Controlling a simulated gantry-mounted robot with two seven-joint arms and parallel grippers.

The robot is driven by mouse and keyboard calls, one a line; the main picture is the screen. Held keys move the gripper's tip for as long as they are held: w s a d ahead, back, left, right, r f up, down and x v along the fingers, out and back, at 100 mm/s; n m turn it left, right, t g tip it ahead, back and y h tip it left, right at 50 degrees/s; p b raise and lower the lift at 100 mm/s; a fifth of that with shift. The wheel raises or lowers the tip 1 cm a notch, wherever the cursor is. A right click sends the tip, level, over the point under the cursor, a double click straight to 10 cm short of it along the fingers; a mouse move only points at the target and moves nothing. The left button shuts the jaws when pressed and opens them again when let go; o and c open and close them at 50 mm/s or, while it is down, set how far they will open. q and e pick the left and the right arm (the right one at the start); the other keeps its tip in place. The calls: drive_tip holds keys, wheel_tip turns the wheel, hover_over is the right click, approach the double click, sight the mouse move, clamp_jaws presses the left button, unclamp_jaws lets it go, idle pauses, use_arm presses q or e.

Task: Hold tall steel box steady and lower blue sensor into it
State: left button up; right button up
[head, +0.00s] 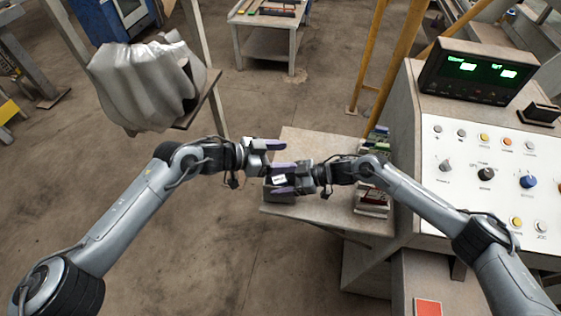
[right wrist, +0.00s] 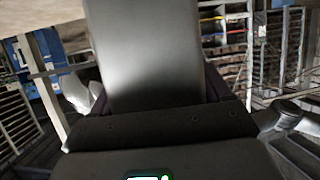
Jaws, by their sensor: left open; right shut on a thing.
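A grey, smooth-sided steel box (right wrist: 150,55) stands large between my right gripper's fingers in the right wrist view. In the head view it shows as a small dark grey box (head: 279,197) on the near edge of a pale bench. My right gripper (head: 279,179) is shut on this box, with a small white patch showing between its fingers. My left gripper (head: 280,156) is open, just beyond the box and close to the right gripper. I cannot make out a blue sensor in either view; the grippers hide part of this spot.
The pale bench (head: 315,145) has free room behind the grippers. A stack of small boxes or books (head: 372,202) stands to the right. A control console (head: 485,155) fills the right side. A grey draped sheet (head: 145,85) is at upper left. Open floor lies left of the bench.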

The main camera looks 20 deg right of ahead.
drive_tip(key=shift+r, duration=0.1)
idle(0.3)
drive_tip(key=o, duration=1.3)
